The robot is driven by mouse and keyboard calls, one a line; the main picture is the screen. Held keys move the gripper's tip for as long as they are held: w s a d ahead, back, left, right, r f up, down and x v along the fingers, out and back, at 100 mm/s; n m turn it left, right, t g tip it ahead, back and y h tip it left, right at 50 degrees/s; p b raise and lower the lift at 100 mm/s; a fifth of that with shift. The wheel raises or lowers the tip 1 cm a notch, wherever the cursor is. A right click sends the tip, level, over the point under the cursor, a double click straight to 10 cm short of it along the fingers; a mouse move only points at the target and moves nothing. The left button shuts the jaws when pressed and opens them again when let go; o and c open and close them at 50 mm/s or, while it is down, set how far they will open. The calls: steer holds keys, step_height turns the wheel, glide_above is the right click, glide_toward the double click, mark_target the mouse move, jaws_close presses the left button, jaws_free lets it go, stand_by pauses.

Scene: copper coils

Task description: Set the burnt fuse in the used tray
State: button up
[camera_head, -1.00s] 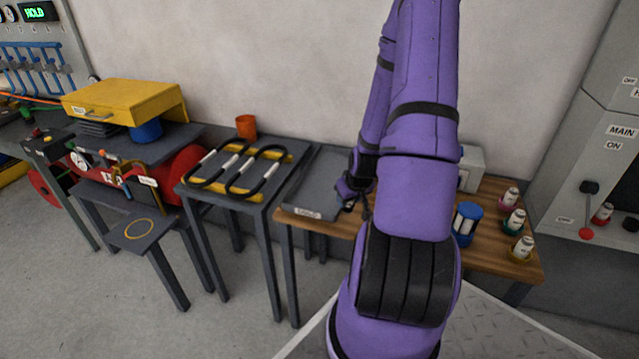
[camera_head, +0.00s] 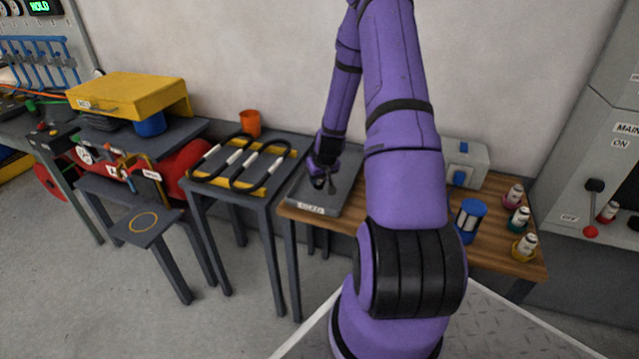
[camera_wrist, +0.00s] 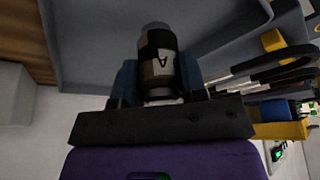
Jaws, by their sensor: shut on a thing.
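My gripper (camera_head: 327,184) is over the grey used tray (camera_head: 346,188), which lies on the left end of the wooden bench; its front label is too small to read surely. The tray (camera_wrist: 88,42) fills the view behind the fuse. Whether the fuse touches the tray floor I cannot tell. In the head view the fuse is mostly hidden by the gripper.

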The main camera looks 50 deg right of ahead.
steer(key=shift+f, duration=1.25)
steer(key=o, duration=0.9)
steer(key=shift+f, duration=0.15)
steer(key=v, duration=1.2)
steer(key=s+a+r+n, duration=0.1)
steer(key=a+r, duration=0.7)
steer(key=r, duration=0.3)
steer(key=s+a+r+n, duration=0.1)
steer(key=a+r+n, duration=0.1)
steer(key=a+r, duration=0.8)
steer(key=shift+n+t+y, duration=0.6)
steer(key=shift+n+y, duration=0.1)
steer(key=shift+y, duration=0.2)
steer(key=s+a+r, duration=0.4)
steer(key=s, duration=0.2)
steer(key=s+a+r, duration=0.4)
steer(key=s, duration=0.2)
steer(key=s+a+r, duration=0.4)
steer(key=s+r, duration=0.1)
steer(key=s, duration=0.1)
steer(key=shift+s+r, duration=0.15)
